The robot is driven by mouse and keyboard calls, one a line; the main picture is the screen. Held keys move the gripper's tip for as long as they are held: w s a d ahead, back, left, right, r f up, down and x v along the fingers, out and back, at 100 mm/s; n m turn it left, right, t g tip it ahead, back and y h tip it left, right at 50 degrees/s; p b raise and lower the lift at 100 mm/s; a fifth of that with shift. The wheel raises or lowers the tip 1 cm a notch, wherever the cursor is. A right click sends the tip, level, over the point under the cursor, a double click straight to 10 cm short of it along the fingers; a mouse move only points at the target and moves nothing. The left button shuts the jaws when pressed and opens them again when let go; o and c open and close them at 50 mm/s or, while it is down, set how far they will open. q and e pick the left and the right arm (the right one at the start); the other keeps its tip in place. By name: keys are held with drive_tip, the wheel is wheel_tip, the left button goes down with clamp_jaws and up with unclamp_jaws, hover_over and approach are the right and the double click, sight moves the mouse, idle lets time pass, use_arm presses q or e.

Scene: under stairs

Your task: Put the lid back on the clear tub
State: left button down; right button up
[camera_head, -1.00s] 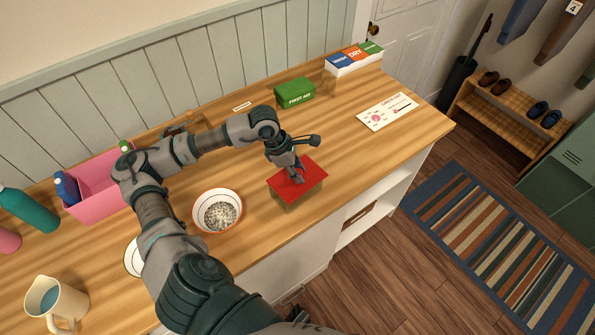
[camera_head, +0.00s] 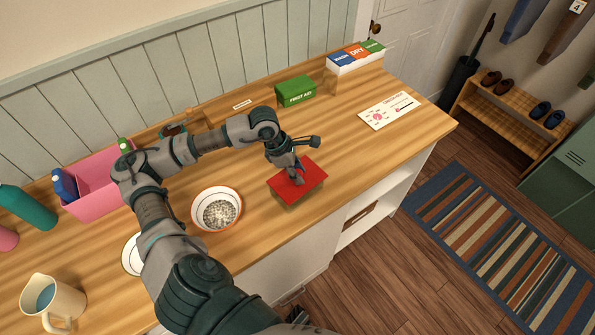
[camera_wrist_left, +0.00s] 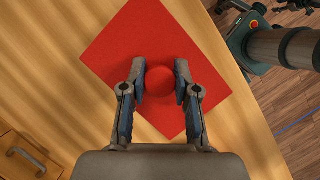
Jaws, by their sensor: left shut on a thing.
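The red square lid (camera_head: 311,172) has a round knob (camera_wrist_left: 160,80), which shows in the left wrist view. My left gripper (camera_head: 298,179) reaches down to the lid from above. In the left wrist view its two fingers (camera_wrist_left: 160,84) stand on either side of the knob and are shut on it. The clear tub (camera_head: 290,203) shows only faintly below the lid's front edge; the lid covers most of it. I cannot tell whether the lid rests fully on its rim. My right gripper is not in view.
A bowl of grey pieces (camera_head: 217,211) stands left of the lid. A green first aid box (camera_head: 295,91), a card (camera_head: 391,112) and a sorting box (camera_head: 355,60) lie farther back. A pink bin (camera_head: 92,190) and a jug (camera_head: 55,303) stand left. The counter's front edge is close.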

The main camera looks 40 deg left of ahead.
use_arm(q)
drive_tip(key=shift+c, duration=1.5)
unclamp_jaws()
drive_tip(key=shift+a+f, duration=0.1)
drive_tip(key=shift+a, duration=0.05)
drive_tip(key=shift+r+p, duration=1.95)
drive_tip(key=shift+r, duration=1.15)
drive_tip(key=shift+f, duration=0.1)
